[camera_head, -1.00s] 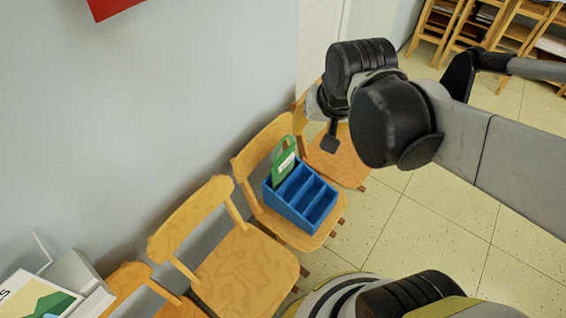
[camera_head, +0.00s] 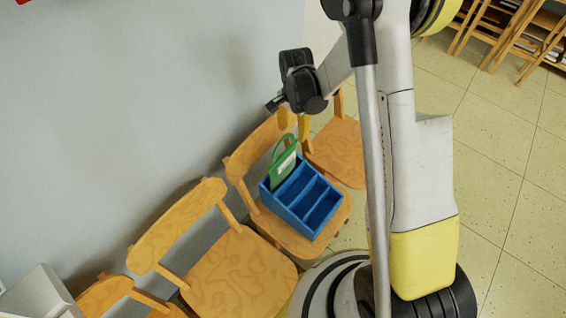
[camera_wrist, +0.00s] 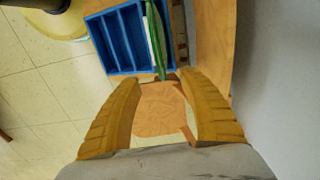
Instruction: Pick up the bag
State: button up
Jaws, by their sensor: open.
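The bag is green with a loop handle and a pale label (camera_head: 284,168). It stands upright at the back left of a blue divided caddy (camera_head: 311,217) on a wooden chair. In the wrist view the bag shows edge-on as a thin green and white strip (camera_wrist: 155,38), beside the blue compartments. My gripper (camera_wrist: 160,80) has its yellow fingers spread, with nothing between them. The near end of the bag shows just beyond the fingertips. In the head view my gripper (camera_head: 293,122) is above the bag, close to its handle; contact cannot be told.
The caddy's chair (camera_head: 335,220) stands in a row of wooden chairs along a grey wall (camera_head: 120,110). Another chair (camera_head: 240,275) is in front of it and one (camera_head: 340,150) behind. Tiled floor (camera_head: 500,150) to the right is clear. Wooden shelves (camera_head: 500,35) stand at the back right.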

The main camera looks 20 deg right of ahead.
aim_at(292, 145)
notch_tip(292, 145, down, 5)
jog(key=shift+f+b, duration=0.1)
jog(key=shift+b, duration=0.9)
notch_tip(292, 145, down, 5)
jog(key=b, duration=0.3)
jog(key=shift+w+a, duration=0.1)
jog(key=shift+w, duration=0.05)
jog(key=shift+r, duration=0.2)
grip_shut()
